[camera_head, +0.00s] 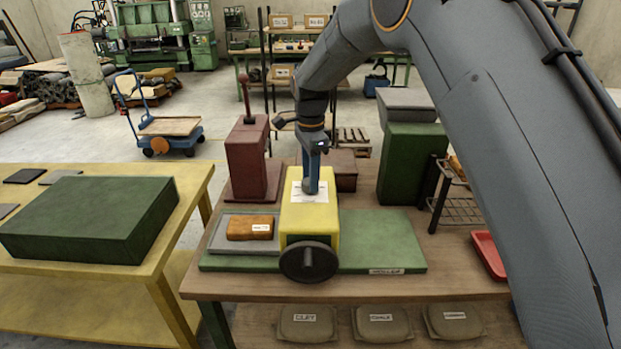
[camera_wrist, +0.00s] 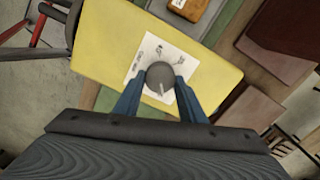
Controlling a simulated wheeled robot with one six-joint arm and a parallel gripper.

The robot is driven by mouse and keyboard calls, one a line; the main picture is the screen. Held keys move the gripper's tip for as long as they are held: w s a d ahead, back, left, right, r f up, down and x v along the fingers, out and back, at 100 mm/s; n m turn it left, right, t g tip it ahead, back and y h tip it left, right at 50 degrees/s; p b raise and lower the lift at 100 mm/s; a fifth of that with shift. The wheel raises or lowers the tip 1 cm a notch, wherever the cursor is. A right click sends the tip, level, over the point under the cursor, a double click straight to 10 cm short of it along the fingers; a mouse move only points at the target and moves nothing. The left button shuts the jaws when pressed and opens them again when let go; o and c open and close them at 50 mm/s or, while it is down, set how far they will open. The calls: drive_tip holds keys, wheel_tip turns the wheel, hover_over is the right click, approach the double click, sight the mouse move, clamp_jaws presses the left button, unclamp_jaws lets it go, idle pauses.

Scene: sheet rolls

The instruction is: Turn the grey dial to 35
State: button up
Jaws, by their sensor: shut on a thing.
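The grey dial (camera_wrist: 160,76) sits on a white scale sheet (camera_wrist: 147,58) on top of a yellow box-shaped machine (camera_head: 311,216). A pale pointer line shows on the dial in the wrist view. The scale's numbers are too small to read, and part of the scale is hidden by the dial and fingers. My gripper (camera_wrist: 160,100) has its two blue fingers closed on the sides of the dial. In the head view, my gripper (camera_head: 311,175) points straight down onto the machine's top, and its fingers hide most of the dial.
A black handwheel (camera_head: 309,262) is on the machine's front. The machine stands on a green board (camera_head: 385,245) on a wooden table. A brown block (camera_head: 250,228) lies to its left, and a dark red lever stand (camera_head: 252,160) rises behind. A green cabinet (camera_head: 408,165) stands behind right.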

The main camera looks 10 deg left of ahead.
drive_tip(key=n+b, duration=0.2)
drive_tip(key=n, duration=0.3)
drive_tip(key=shift+w+a, duration=0.1)
drive_tip(key=n+b, duration=0.1)
drive_tip(key=n, duration=0.5)
drive_tip(key=n+b, duration=0.1)
drive_tip(key=n, duration=0.4)
drive_tip(key=shift+a+r, duration=0.1)
drive_tip(key=shift+a, duration=0.05)
drive_tip(key=n+b, duration=0.1)
drive_tip(key=n, duration=0.5)
idle(0.4)
drive_tip(key=o, duration=1)
drive_tip(key=shift+o, duration=0.2)
drive_tip(key=shift+b, duration=0.3)
drive_tip(key=shift+r+b, duration=1.1)
drive_tip(key=shift+r, duration=2.8)
